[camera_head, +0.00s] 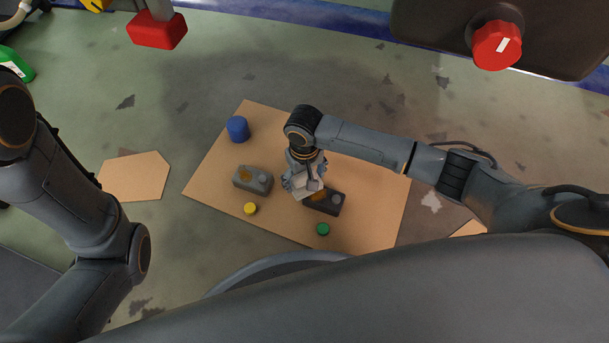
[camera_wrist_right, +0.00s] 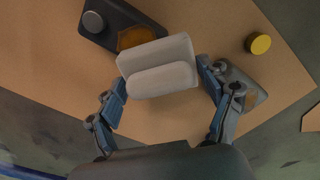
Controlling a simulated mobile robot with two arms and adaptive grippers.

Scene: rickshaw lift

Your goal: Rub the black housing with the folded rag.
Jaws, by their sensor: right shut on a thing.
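The black housing (camera_head: 329,203) lies on a cardboard sheet, with a round knob on its right part and a brownish stain on its left part. The wrist view shows the black housing (camera_wrist_right: 108,27) and its amber stain (camera_wrist_right: 135,38) partly behind the rag. My right gripper (camera_head: 304,183) is shut on the folded rag (camera_wrist_right: 158,68), a pale grey padded bundle. The rag (camera_head: 307,188) is at the stained end of the housing and overlaps its edge; I cannot tell whether they touch. My left gripper is out of view; only its arm shows.
The cardboard sheet (camera_head: 232,215) also carries a grey housing (camera_head: 253,180) with a stain, a blue cylinder (camera_head: 237,129), a yellow cap (camera_head: 250,209) and a green cap (camera_head: 323,229). A red block (camera_head: 157,30) and a red knob (camera_head: 497,45) are at the top.

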